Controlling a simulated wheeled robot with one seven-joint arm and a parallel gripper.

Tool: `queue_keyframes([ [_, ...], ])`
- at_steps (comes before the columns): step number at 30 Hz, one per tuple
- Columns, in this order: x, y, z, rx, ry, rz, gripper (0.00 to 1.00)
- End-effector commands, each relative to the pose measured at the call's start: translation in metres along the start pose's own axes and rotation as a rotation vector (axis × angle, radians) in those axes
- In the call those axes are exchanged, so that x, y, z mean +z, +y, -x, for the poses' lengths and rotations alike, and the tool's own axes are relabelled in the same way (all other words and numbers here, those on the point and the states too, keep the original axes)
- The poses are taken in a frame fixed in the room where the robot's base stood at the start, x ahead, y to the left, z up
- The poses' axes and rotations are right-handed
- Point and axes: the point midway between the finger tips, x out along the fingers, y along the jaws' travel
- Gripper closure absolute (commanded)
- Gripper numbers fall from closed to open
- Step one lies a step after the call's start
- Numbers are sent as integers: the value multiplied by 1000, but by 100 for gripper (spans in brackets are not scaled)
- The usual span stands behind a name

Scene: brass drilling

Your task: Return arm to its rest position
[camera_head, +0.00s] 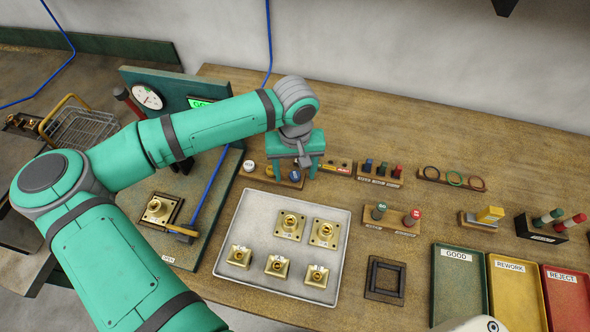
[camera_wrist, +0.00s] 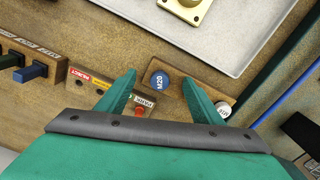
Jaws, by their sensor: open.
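My arm is green and reaches from the left over the bench in the head view. My gripper (camera_head: 303,160) hangs pointing down behind the white tray (camera_head: 228,250), above a small wooden rack. In the wrist view my gripper (camera_wrist: 160,90) has its two green fingers spread apart with nothing held between them. A blue round cap marked M20 (camera_wrist: 160,80) shows between the fingers, and a white cap (camera_wrist: 223,109) is by the right finger. Whether the fingers touch the rack is hard to tell.
The tray holds several brass parts (camera_head: 290,223). Small wooden racks (camera_head: 380,172) line the back. A dark square frame (camera_head: 385,280) lies right of the tray, before green (camera_head: 459,290), yellow (camera_head: 516,300) and red bins (camera_head: 568,300). A gauge stand (camera_head: 150,97) and fixture plate (camera_head: 175,250) are left.

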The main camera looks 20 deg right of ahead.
Motion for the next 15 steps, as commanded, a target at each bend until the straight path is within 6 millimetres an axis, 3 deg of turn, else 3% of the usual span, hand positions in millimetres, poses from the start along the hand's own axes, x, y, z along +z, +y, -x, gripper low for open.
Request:
queue_keyframes([
  [15,0,0,22,-1,2,0,40],
])
